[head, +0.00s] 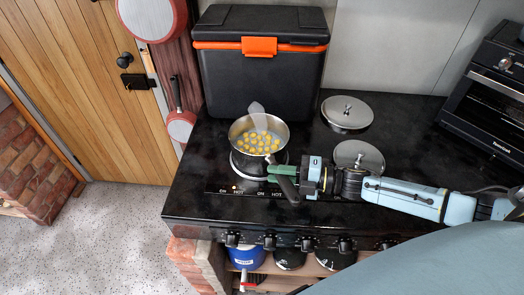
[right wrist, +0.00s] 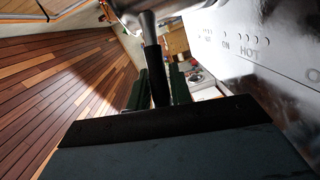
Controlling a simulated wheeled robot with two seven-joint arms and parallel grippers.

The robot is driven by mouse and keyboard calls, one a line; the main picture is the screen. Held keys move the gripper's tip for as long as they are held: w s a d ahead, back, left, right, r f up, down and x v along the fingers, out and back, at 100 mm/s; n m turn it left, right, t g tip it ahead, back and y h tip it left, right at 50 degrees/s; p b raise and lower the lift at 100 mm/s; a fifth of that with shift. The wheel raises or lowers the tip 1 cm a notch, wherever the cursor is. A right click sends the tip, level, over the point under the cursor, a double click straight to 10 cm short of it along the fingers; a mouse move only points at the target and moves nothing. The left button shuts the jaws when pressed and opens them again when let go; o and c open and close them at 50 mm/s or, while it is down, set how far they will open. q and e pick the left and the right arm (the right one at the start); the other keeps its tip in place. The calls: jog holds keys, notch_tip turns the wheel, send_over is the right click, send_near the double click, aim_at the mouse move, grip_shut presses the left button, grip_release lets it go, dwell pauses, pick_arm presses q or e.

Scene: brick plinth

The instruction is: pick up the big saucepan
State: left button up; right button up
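The big saucepan (head: 236,131) is a steel pan holding several yellow round pieces in liquid. It sits upright at the round burner on the black cooktop. Its dark handle (head: 289,190) points toward the front right. My right gripper (head: 282,170) comes in from the right and has its green fingers across the handle, one above it. In the right wrist view the handle (right wrist: 154,70) runs between the two green fingers, which lie close against it with hardly any gap. The lower finger is hidden in the head view. My left gripper is not in view.
Two round lids (head: 347,112) (head: 368,155) lie right of the saucepan. A black cooler (head: 262,75) with an orange latch stands close behind it. An oven (head: 490,100) is at far right. Knobs (head: 270,242) line the front edge. Red pans (head: 181,127) hang at left.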

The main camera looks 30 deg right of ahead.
grip_shut()
dwell(1.0)
jog(key=shift+w+r, duration=0.1)
jog(key=shift+r, duration=0.05)
